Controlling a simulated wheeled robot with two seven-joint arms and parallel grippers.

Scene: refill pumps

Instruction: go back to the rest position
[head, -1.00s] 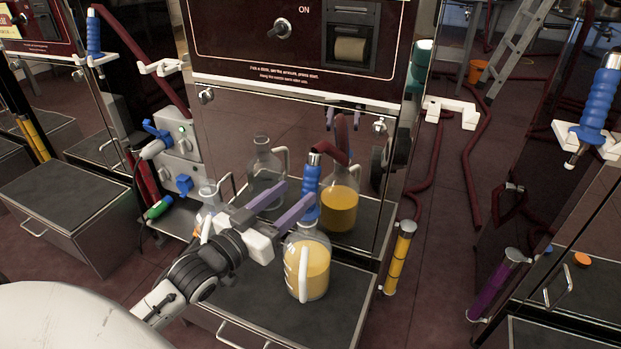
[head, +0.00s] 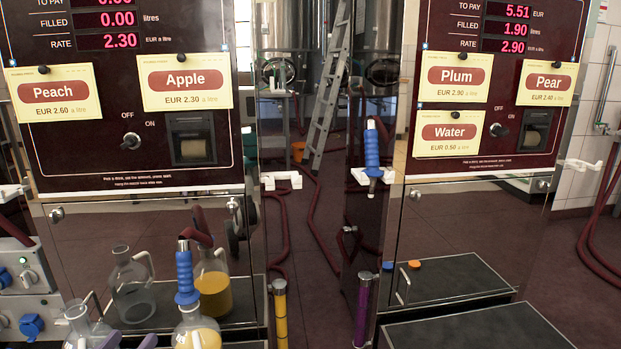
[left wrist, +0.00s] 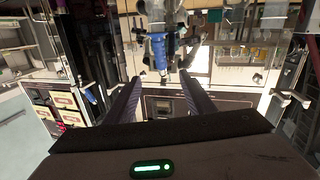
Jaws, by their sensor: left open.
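My left gripper (head: 128,343) shows only as two purple fingertips at the bottom edge of the head view. It is open and empty, left of the jug of yellow liquid (head: 197,336) and apart from it. Its spread fingers (left wrist: 160,95) also show in the left wrist view. A blue nozzle (head: 185,277) stands upright at the jug's mouth; how deep it sits is unclear. A clear flask (head: 80,322) stands left of the gripper. My right gripper is not in view.
The shiny pump panel (head: 100,235) behind the jug mirrors jug and flask. The left pump's filled display (head: 118,18) reads 0.00; the right one's (head: 516,29) reads 1.90. Another blue nozzle (head: 371,150) hangs at the right pump. A dark platform (head: 480,325) is at lower right.

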